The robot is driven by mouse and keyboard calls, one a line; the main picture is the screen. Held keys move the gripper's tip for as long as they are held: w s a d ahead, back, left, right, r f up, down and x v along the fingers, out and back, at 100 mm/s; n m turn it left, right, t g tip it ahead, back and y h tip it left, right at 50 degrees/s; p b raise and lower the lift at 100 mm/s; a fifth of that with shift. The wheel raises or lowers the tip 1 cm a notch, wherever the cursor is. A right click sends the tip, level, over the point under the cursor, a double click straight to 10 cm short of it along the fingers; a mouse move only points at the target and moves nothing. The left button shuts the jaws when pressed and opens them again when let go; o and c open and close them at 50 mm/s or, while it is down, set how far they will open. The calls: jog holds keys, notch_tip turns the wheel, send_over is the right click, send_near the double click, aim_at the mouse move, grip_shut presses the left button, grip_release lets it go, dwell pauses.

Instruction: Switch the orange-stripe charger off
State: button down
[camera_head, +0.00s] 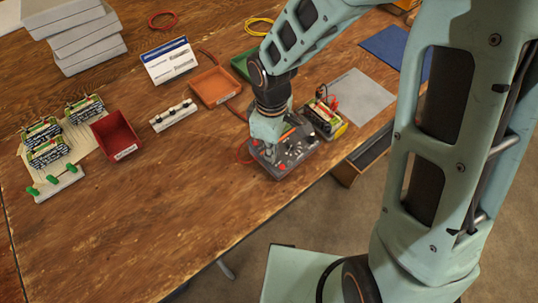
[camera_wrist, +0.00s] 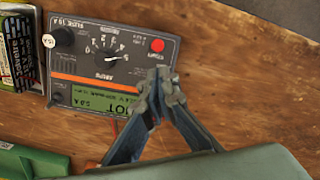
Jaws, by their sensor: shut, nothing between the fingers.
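The orange-stripe charger (camera_head: 285,168) is a dark grey box near the table's front edge. In the wrist view its panel (camera_wrist: 80,62) shows an orange stripe (camera_wrist: 92,84), a numbered black dial (camera_wrist: 109,59), a smaller black knob (camera_wrist: 63,37), a red round button (camera_wrist: 158,45) and a green display (camera_wrist: 110,103). The dial's exact setting is too small to tell. My gripper (camera_wrist: 165,82) is shut and empty, its tips showing over the panel's right edge, below the red button. In the head view my gripper (camera_head: 270,133) is over the charger; contact cannot be told.
An orange tray (camera_head: 214,87), green tray (camera_head: 241,66) and red bin (camera_head: 116,136) stand behind and left. Free wood lies left of the charger.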

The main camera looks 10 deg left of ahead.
jog(key=shift+f, duration=0.25)
jog(key=shift+r, duration=0.15)
notch_tip(320, 180, up, 7)
jog(key=p, duration=0.6)
dwell(0.5)
